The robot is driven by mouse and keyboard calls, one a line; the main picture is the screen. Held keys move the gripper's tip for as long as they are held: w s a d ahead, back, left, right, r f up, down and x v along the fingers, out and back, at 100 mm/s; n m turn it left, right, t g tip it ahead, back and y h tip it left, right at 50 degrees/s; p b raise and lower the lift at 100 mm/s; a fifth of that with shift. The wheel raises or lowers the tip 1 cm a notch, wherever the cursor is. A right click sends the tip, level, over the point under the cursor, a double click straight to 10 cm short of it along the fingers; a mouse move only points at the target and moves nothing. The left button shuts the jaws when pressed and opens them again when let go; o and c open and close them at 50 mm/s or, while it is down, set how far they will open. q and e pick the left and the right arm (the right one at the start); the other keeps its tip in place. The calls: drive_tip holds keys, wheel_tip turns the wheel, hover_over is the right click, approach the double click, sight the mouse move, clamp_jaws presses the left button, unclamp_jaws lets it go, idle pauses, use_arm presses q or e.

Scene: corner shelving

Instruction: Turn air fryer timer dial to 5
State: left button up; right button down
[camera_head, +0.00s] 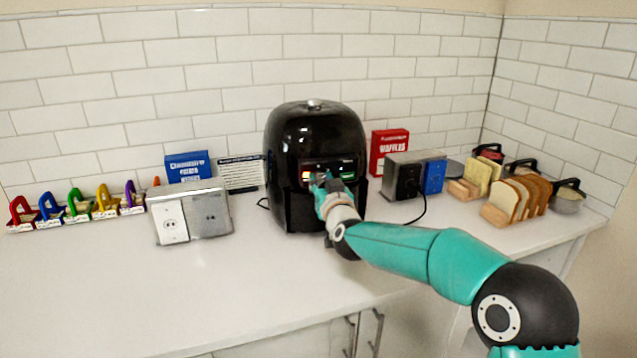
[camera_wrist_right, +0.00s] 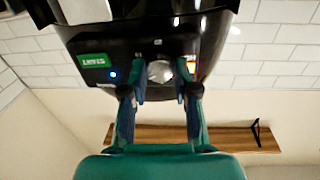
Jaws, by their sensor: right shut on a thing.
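The black air fryer (camera_head: 312,130) stands upright against the tiled wall at the middle of the counter. Its front panel has a green START label and a lit area in the head view. My right gripper (camera_head: 322,183) is at this panel. In the right wrist view, which looks upside down, the silver dial (camera_wrist_right: 160,71) sits between the two fingertips of my right gripper, and they are shut on it. The green START label (camera_wrist_right: 93,60) and a blue light show beside it. The dial's numbers and pointer cannot be read. My left gripper is not in view.
A grey outlet box (camera_head: 208,214) is left of the fryer, with a row of coloured padlock-like items (camera_head: 77,204) further left. A dark-fronted toaster (camera_head: 402,176), a red waffles box (camera_head: 388,150) and bread slices (camera_head: 515,196) are at right. The front counter is clear.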

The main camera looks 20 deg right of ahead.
drive_tip(key=shift+d, duration=0.1)
drive_tip(key=n, duration=0.2)
drive_tip(key=shift+n+p, duration=0.35)
drive_tip(key=shift+n, duration=0.05)
drive_tip(key=n, duration=0.2)
drive_tip(key=shift+n, duration=0.4)
drive_tip(key=n, duration=0.6)
drive_tip(key=shift+d+f+t, duration=0.1)
drive_tip(key=shift+t, duration=0.2)
drive_tip(key=shift+n, duration=0.3)
drive_tip(key=c, duration=0.9)
unclamp_jaws()
drive_tip(key=shift+o, duration=0.2)
